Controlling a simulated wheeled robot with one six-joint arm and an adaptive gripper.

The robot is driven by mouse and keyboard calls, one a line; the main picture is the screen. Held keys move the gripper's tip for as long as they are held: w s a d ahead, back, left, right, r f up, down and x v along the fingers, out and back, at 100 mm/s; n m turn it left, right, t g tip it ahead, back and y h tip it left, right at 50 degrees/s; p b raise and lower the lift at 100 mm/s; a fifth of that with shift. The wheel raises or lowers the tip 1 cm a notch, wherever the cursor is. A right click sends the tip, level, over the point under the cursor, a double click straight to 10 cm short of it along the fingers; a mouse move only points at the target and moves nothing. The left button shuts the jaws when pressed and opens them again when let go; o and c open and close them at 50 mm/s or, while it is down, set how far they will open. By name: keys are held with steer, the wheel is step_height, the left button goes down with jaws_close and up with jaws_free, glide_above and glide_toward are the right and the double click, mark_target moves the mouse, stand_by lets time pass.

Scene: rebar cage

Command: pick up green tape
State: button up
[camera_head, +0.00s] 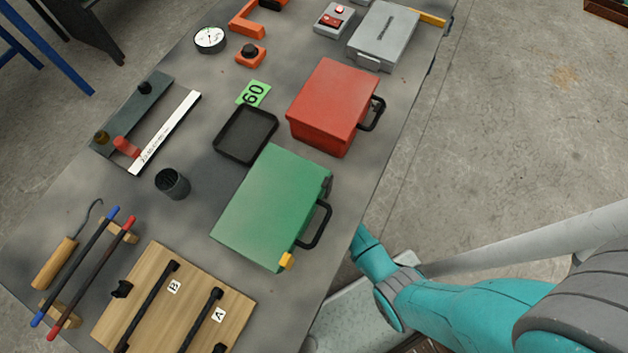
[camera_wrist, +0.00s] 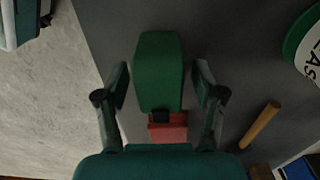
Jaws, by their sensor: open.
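My gripper (camera_wrist: 160,80) is open in the wrist view, its two fingers on either side of a green block-like object (camera_wrist: 158,65) with visible gaps. A small red piece (camera_wrist: 168,132) with a dark part lies just below it in the picture. I cannot tell whether the green object is the tape, or whether it touches the surface. A round green-rimmed thing with a white lettered face (camera_wrist: 306,48) is cut off at the right edge. In the head view my gripper does not show. There a green label marked 60 (camera_head: 254,94) lies beside a black tray (camera_head: 245,134).
A green case (camera_head: 270,205) and a red case (camera_head: 333,105) stand along the table's right edge, handles outward. A wooden board with bars (camera_head: 190,300), a dark cup (camera_head: 172,183) and a grey case (camera_head: 383,35) share the table. In the wrist view a wooden stick (camera_wrist: 260,125) lies at right.

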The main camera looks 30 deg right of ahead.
steer(key=shift+f, duration=0.3)
steer(key=shift+c, duration=0.3)
jaws_close()
steer(key=shift+r, duration=0.1)
step_height(320, 180, up, 9)
steer(key=shift+r, duration=0.35)
